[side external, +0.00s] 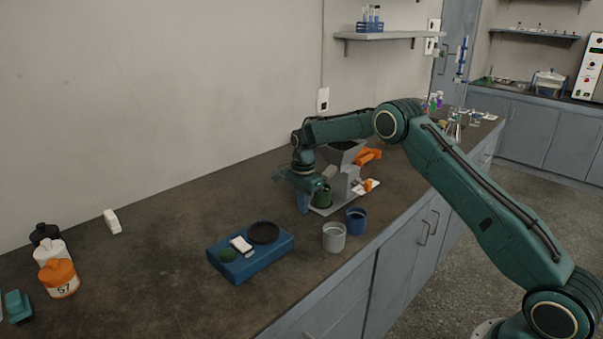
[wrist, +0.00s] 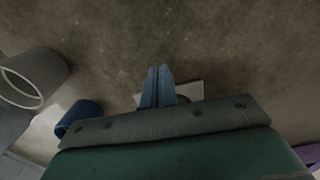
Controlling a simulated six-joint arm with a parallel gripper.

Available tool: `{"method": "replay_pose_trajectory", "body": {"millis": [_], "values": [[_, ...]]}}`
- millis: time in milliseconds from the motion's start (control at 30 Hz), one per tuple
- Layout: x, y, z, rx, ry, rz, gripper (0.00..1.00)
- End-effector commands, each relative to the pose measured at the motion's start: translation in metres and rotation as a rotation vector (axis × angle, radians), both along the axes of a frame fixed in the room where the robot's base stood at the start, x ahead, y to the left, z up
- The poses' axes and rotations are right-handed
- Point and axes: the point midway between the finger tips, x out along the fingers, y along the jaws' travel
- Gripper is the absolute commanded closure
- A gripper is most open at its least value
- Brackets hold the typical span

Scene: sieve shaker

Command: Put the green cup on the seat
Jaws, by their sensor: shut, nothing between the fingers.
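The green cup (side external: 323,198) stands upright on the light base plate (side external: 322,211) of the grey machine, the seat, under its hopper. My gripper (side external: 304,203) points down just left of the cup, with its blue fingers close together and empty. In the wrist view the shut fingers (wrist: 158,84) reach past the edge of the light plate (wrist: 197,90). The cup is mostly hidden there by my gripper body. I cannot tell whether a finger touches the cup.
A grey-white cup (side external: 334,237) and a blue cup (side external: 356,221) stand near the bench's front edge. A blue device (side external: 268,262) with a dark round pad lies nearer. Bottles (side external: 58,278) stand far left.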

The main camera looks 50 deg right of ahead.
Motion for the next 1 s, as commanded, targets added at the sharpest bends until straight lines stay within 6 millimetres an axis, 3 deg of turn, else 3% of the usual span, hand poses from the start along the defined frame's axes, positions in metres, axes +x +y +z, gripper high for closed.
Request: {"method": "replay_pose_trajectory", "body": {"millis": [300,500,1000], "values": [[0.001,-0.002,0.059,-0.001,-0.005,-0.001,1.00],[0.001,-0.002,0.085,-0.001,-0.004,-0.001,1.00],[-0.001,-0.001,0.103,-0.001,-0.004,0.006,1.00]]}}
